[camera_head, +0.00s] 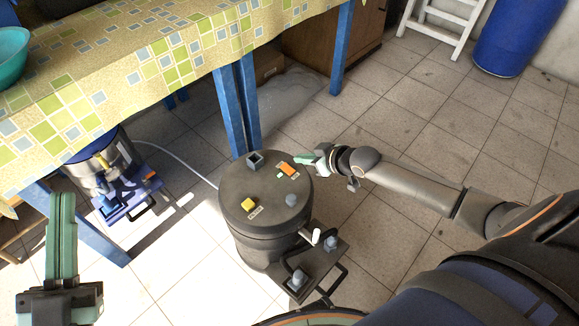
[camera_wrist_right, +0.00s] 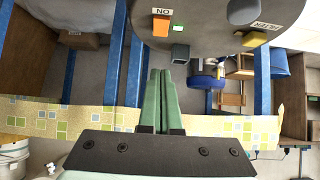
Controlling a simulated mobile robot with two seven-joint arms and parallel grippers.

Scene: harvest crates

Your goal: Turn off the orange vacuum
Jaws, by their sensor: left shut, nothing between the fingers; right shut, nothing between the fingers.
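A dark grey drum-shaped vacuum (camera_head: 262,222) stands on the floor at the middle of the head view. On its lid is an orange switch (camera_head: 286,168), also in the right wrist view (camera_wrist_right: 161,25) beside a label reading "ON". A small green piece (camera_wrist_right: 178,28) sits beside the switch. My right gripper (camera_head: 299,158) is shut and empty at the lid's far right edge, close to the switch. In the right wrist view its green fingertips (camera_wrist_right: 160,72) are apart from the switch. My left gripper (camera_head: 63,195) is shut and empty at the lower left, away from the vacuum.
A yellow knob (camera_head: 248,204) and a grey square socket (camera_head: 255,159) are also on the lid. A blue and metal machine (camera_head: 100,165) stands under the cloth-covered table (camera_head: 150,60). Blue table legs (camera_head: 236,110) rise behind the vacuum. Tiled floor at right is mostly clear.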

